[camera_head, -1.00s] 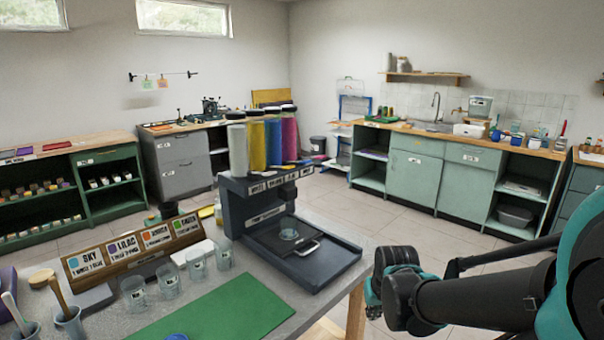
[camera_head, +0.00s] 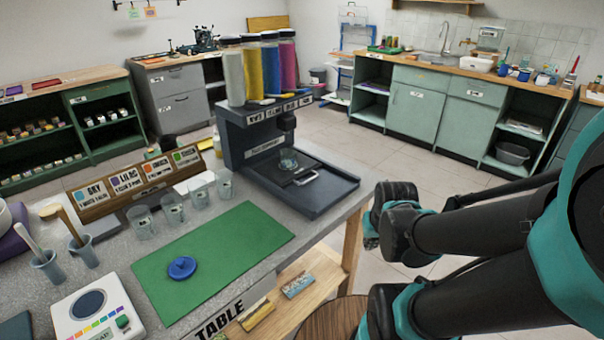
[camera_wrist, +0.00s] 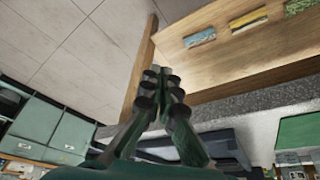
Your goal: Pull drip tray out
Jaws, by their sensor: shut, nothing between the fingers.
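The dark grey drip tray (camera_head: 325,203) sticks out at the foot of the paint dispenser (camera_head: 231,140), near the table's right end. A clear cup (camera_head: 289,161) stands in it on a dark plate, with a small pale flat object (camera_head: 306,178) beside the cup. In the wrist view my gripper (camera_wrist: 160,76) has its fingers together and empty, apart from the dispenser, whose dark base (camera_wrist: 225,146) shows low in that picture. My arm fills the right side of the head view, right of the tray. The fingertips are not clearly seen there.
Several clear cups (camera_head: 172,210), a green mat (camera_head: 215,250) with a blue lid (camera_head: 182,267) and a labelled rack (camera_head: 140,184) stand left of the dispenser. A wooden shelf (camera_head: 290,285) lies under the table. Open floor (camera_head: 420,165) lies beyond the table's right end.

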